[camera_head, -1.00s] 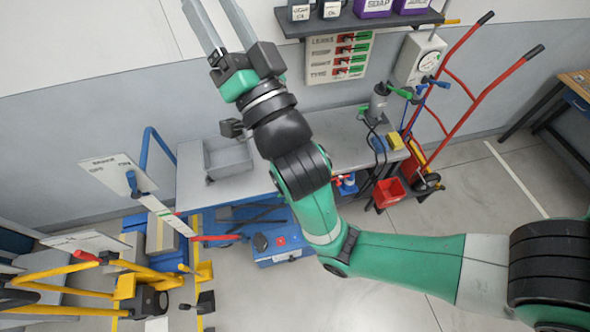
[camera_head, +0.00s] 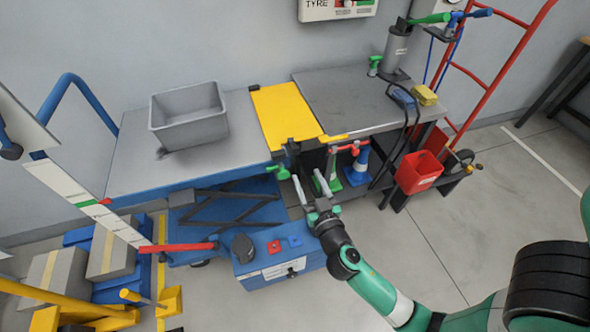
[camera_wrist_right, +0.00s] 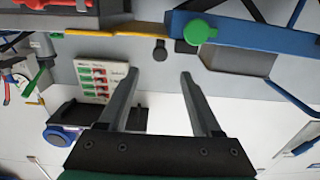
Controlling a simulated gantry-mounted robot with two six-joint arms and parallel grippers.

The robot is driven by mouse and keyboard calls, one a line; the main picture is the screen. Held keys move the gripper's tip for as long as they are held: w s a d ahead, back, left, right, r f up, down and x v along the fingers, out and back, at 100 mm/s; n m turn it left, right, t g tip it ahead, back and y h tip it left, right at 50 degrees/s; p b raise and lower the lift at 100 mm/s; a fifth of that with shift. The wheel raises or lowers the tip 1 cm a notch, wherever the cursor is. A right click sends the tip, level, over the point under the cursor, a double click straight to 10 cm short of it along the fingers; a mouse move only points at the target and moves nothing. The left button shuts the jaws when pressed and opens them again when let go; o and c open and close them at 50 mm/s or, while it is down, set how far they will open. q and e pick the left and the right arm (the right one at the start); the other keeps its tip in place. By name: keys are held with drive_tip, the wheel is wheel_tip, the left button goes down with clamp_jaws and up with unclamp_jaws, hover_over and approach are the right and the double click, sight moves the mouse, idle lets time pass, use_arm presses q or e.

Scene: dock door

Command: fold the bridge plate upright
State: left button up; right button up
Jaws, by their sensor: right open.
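The yellow bridge plate (camera_head: 283,115) lies flat in the head view, spanning from the blue-edged lift table (camera_head: 140,170) to the grey bench (camera_head: 345,97). A yellow tab (camera_head: 334,138) sticks out at its front right corner. A green knob (camera_head: 283,172) sits at the lift table's front corner and also shows in the right wrist view (camera_wrist_right: 200,31). My right gripper (camera_head: 309,183) is open and empty, below and in front of the plate's front edge. In the right wrist view its fingers (camera_wrist_right: 156,78) point toward a thin yellow edge (camera_wrist_right: 140,29). My left gripper is not in view.
A grey bin (camera_head: 190,125) stands on the lift table. A blue box (camera_head: 280,262) is on the floor left of my right gripper.

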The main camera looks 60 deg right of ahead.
sight(296, 152)
drive_tip(key=x, duration=1.2)
clamp_jaws()
idle(1.2)
